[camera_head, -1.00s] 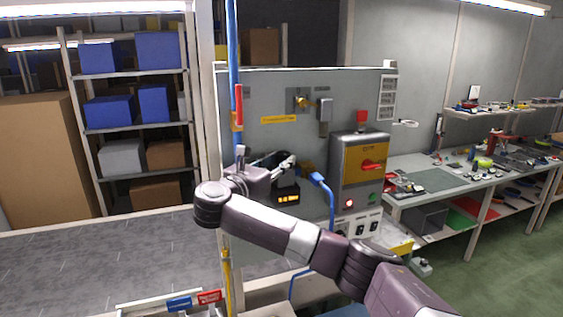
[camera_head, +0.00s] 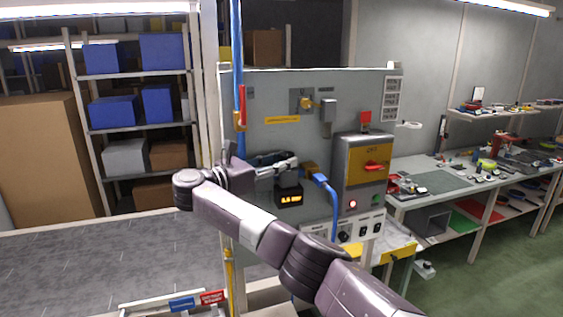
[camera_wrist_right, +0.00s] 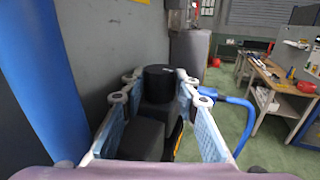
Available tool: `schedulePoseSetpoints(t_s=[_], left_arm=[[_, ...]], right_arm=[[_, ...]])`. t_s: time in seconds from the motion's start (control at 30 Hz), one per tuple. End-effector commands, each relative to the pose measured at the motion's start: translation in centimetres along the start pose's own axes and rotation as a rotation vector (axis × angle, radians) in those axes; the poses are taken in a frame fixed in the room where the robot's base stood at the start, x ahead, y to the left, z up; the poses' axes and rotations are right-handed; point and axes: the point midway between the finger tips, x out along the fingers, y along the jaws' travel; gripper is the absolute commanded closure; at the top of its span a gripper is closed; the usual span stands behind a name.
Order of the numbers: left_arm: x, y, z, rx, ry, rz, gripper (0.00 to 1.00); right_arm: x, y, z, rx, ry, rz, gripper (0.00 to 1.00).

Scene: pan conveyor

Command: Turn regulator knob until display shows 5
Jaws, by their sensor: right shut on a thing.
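The regulator (camera_head: 289,184) is a dark block on the grey panel, with a small lit orange display (camera_head: 290,199). The digits are small; they look like about 1.6, with what seems to be a unit after them. In the right wrist view the black round knob (camera_wrist_right: 158,72) sits on top of the dark regulator body (camera_wrist_right: 142,137). My right gripper (camera_head: 284,163) is at the top of the regulator, and in the wrist view its two fingers (camera_wrist_right: 160,80) are shut on the knob from both sides. In the head view the fingers partly hide the knob. My left gripper is not in view.
A blue hose (camera_head: 328,190) leaves the regulator's right side. A vertical blue pipe (camera_head: 237,60) stands left of the regulator, close to my right gripper.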

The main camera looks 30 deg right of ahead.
Motion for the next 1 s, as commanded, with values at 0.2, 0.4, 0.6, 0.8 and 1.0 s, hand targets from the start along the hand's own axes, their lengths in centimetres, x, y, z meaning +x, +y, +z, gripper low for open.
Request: schedulePoseSetpoints(t_s=[0.2, 0.4, 0.6, 0.8, 1.0], left_arm=[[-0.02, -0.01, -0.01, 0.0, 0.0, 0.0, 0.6], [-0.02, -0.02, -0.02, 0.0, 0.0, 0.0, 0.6], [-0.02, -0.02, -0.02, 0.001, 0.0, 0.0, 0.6], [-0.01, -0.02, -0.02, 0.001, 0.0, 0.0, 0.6], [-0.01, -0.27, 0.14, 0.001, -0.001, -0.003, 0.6]], right_arm=[[0.02, 0.07, 0.25, 0.006, -0.003, -0.002, 0.96], [0.04, 0.07, 0.28, 0.006, -0.003, -0.002, 0.96], [0.04, 0.05, 0.2, 0.004, -0.003, -0.002, 0.54], [0.01, 0.05, 0.1, 0.002, -0.001, -0.002, 0.54], [-0.74, 0.08, 0.07, 0.002, -0.001, -0.001, 0.54]])
